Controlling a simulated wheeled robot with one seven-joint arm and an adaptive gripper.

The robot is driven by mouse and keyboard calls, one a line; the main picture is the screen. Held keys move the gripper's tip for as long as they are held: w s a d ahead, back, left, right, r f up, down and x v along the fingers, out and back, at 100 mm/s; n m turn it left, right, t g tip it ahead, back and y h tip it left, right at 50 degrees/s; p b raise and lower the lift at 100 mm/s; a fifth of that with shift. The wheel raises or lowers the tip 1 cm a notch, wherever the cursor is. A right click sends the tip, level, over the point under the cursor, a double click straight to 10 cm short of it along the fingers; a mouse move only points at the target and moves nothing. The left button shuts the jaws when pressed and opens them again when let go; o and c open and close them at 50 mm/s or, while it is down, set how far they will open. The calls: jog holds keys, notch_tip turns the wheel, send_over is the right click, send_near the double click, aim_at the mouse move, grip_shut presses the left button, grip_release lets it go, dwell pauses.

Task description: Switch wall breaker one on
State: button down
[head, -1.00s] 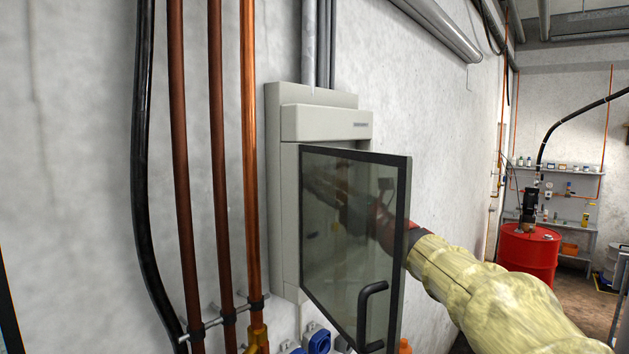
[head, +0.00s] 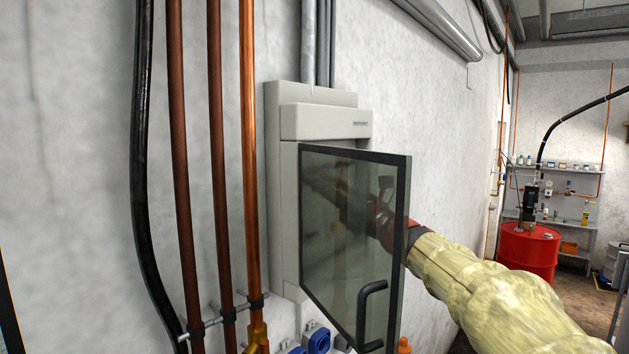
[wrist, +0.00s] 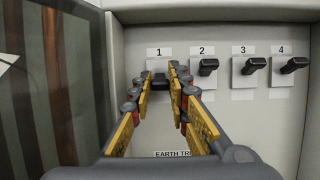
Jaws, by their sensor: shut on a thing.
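The wall breaker box (head: 325,123) hangs on the wall with its dark glass door (head: 350,250) swung open. In the wrist view, breaker one (wrist: 160,80) is a black lever under the number 1. It sits a little lower in the picture than the other levers, and its lower part is partly hidden by the fingers. My gripper (wrist: 159,74) has its yellow-padded fingertips on either side of this lever and is shut on it. In the head view, my wrist shows dimly through the door glass and the fingers are not clear.
Breakers two (wrist: 207,67), three (wrist: 252,65) and four (wrist: 287,66) stand in a row to the right. The open door, with its black handle (head: 370,315), stands in front of my wrist. Copper pipes (head: 250,180) run down the wall on the left. A red drum (head: 528,250) stands far right.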

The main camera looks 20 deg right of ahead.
jog(key=shift+r, duration=0.15)
notch_tip(320, 180, up, 3)
jog(key=g+h+p, duration=0.2)
jog(key=g, duration=0.1)
jog(key=g+h+p, duration=0.2)
jog(key=g+h, duration=0.1)
jog(key=g, duration=0.1)
jog(key=shift+w+g+p, duration=0.1)
jog(key=shift+g+p, duration=0.2)
jog(key=shift+p, duration=0.05)
jog(key=shift+a+h, duration=0.1)
jog(key=shift+h, duration=0.2)
jog(key=c, duration=1.8)
grip_release()
jog(key=shift+o, duration=0.6)
